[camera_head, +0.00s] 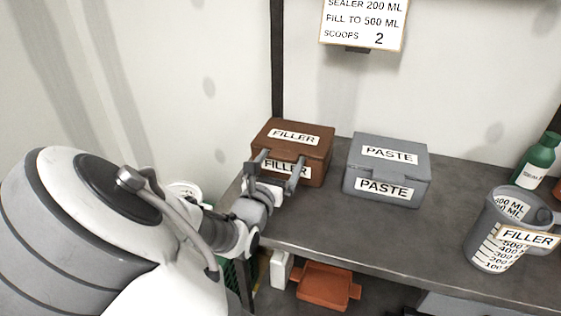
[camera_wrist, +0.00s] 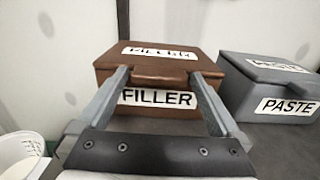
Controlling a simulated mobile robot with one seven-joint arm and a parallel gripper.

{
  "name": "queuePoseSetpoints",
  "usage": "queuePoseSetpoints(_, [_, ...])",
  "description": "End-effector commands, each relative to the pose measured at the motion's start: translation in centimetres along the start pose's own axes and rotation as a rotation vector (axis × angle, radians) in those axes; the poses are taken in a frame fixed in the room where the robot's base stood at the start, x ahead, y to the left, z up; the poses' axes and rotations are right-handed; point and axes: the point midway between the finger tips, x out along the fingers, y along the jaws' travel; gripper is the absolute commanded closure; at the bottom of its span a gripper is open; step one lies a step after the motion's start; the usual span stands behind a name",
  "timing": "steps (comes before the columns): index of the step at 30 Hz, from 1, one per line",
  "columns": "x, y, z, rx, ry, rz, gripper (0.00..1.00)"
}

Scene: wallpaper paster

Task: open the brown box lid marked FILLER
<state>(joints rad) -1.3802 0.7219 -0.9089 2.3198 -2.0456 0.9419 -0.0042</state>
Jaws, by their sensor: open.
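The brown box marked FILLER (camera_head: 318,171) stands at the back left of the grey bench, with labels on its lid and front. Its lid (camera_head: 308,133) is shut; the lid also shows in the wrist view (camera_wrist: 180,66). My gripper (camera_head: 281,160) is in front of the box, its two fingers apart and pointing at the front face. In the wrist view my gripper (camera_wrist: 158,78) has its fingertips near the lid's front edge, on either side of a front lip. Nothing is between the fingers that I can make out as held. Whether the fingertips touch the box I cannot tell.
A grey PASTE box (camera_head: 387,170) stands just right of the brown box. A grey measuring jug (camera_head: 490,240) marked FILLER and a green bottle (camera_head: 536,160) stand at the right. A sign (camera_head: 362,22) hangs on the wall. The bench (camera_head: 340,235) is clear in front of the boxes.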

Motion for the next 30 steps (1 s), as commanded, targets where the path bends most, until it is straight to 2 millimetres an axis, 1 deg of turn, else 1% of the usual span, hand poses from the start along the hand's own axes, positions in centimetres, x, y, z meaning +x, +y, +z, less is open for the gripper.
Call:
queuePoseSetpoints(3, [0.49, -0.04, -0.03, 0.000, 0.000, -0.001, 0.00])
queuePoseSetpoints(10, [0.54, -0.02, 0.04, 0.000, 0.000, 0.000, 0.00])
queuePoseSetpoints(11, [0.53, -0.02, 0.03, 0.000, 0.000, 0.000, 0.02])
queuePoseSetpoints(12, [0.53, -0.01, 0.03, 0.001, 0.000, 0.000, 0.09])
queuePoseSetpoints(14, [0.52, -0.02, 0.03, 0.000, 0.000, 0.000, 0.20])
queuePoseSetpoints(15, [0.52, -0.01, 0.03, 0.000, 0.000, 0.000, 0.27])
queuePoseSetpoints(17, [0.52, -0.01, 0.03, 0.000, 0.000, 0.000, 0.38])
queuePoseSetpoints(18, [0.51, -0.01, 0.03, 0.000, 0.000, 0.000, 0.45])
queuePoseSetpoints(23, [0.50, -0.01, 0.02, 0.001, 0.000, 0.000, 0.74])
queuePoseSetpoints(27, [0.50, -0.01, 0.02, 0.001, 0.000, 0.000, 0.99])
queuePoseSetpoints(30, [0.50, -0.01, 0.02, 0.001, 0.000, 0.000, 1.00])
